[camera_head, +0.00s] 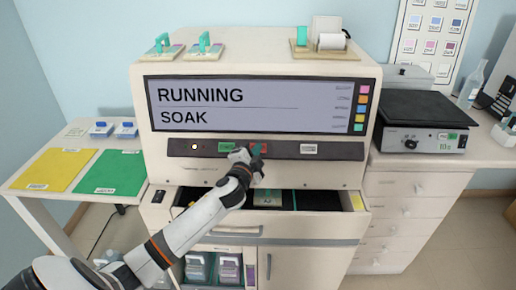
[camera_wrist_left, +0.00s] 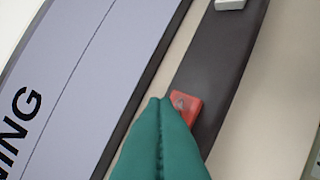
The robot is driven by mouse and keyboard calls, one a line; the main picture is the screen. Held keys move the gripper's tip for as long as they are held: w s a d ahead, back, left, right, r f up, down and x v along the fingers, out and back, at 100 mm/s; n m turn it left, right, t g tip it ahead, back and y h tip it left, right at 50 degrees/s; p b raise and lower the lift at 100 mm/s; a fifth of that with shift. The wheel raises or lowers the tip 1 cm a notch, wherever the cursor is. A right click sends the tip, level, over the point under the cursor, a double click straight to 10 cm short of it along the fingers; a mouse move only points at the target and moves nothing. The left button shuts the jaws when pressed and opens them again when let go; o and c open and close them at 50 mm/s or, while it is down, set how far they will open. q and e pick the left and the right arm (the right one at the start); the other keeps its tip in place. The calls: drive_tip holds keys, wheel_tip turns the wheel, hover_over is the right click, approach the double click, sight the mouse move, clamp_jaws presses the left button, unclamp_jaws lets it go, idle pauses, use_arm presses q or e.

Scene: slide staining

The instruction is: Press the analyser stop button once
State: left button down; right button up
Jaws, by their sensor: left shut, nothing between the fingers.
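The analyser (camera_head: 165,85) is a cream machine whose screen (camera_head: 250,105) reads "RUNNING" and "SOAK". The red stop button (camera_head: 264,147) is on the dark strip below the screen, partly hidden by my left gripper (camera_head: 247,152) in the head view. In the left wrist view the red button (camera_wrist_left: 187,104) shows just beyond the tips of my left gripper (camera_wrist_left: 160,102). Its green fingers are closed together, with nothing between them, and overlap the button's near edge. I cannot tell if they touch it. My right gripper is not in view.
The strip also bears a green button (camera_head: 228,148), a small lit lamp (camera_head: 194,147) and a white control (camera_head: 309,149). An open drawer (camera_head: 325,199) juts out below, under my left arm. A black-topped device (camera_head: 425,107) stands at the right.

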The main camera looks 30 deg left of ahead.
use_arm(q)
drive_tip(key=shift+w+a+f, duration=0.15)
drive_tip(key=shift+w+f, duration=0.1)
drive_tip(key=shift+f, duration=0.05)
drive_tip(key=shift+w+a+f+b, duration=0.15)
drive_tip(key=shift+f+b, duration=0.05)
drive_tip(key=shift+b, duration=0.25)
idle(0.5)
idle(0.3)
drive_tip(key=shift+s+d+r+p, duration=0.3)
drive_tip(key=shift+s+r+p, duration=0.2)
drive_tip(key=shift+p, duration=0.15)
drive_tip(key=s+r+p, duration=0.1)
drive_tip(key=s+d+r+p, duration=0.1)
drive_tip(key=s+r+p, duration=0.1)
drive_tip(key=p, duration=0.1)
drive_tip(key=shift+d+r, duration=0.25)
drive_tip(key=shift+d, duration=0.15)
idle(0.6)
